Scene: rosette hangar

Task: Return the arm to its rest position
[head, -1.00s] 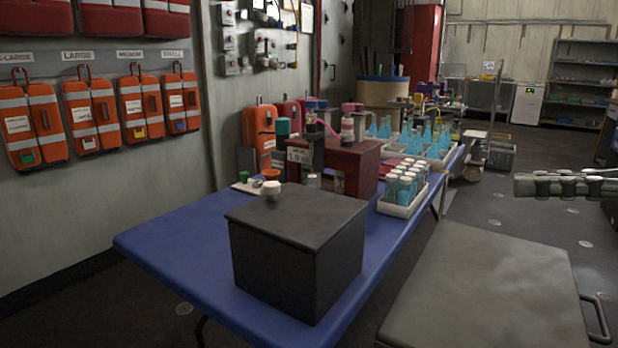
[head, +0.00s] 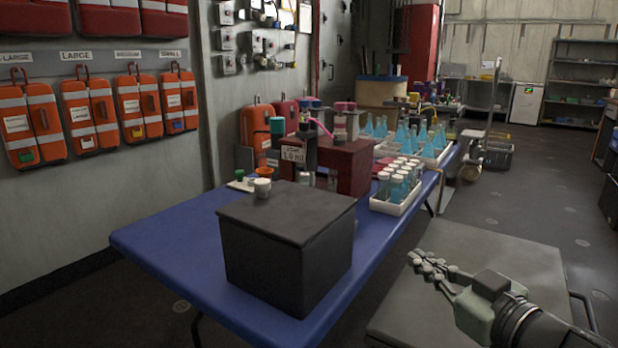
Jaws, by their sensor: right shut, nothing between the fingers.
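My right gripper (head: 425,267) shows at the lower right, its arm coming in from the bottom right corner. Its fingers are together and hold nothing. It is above the grey flat-topped cart (head: 520,265), to the right of the blue table. My left gripper is out of view.
Behind stand a dark red box (head: 347,170), a white tray of vials (head: 395,208) and blue flasks (head: 400,138). Orange vests hang on the left wall. Floor is open at right.

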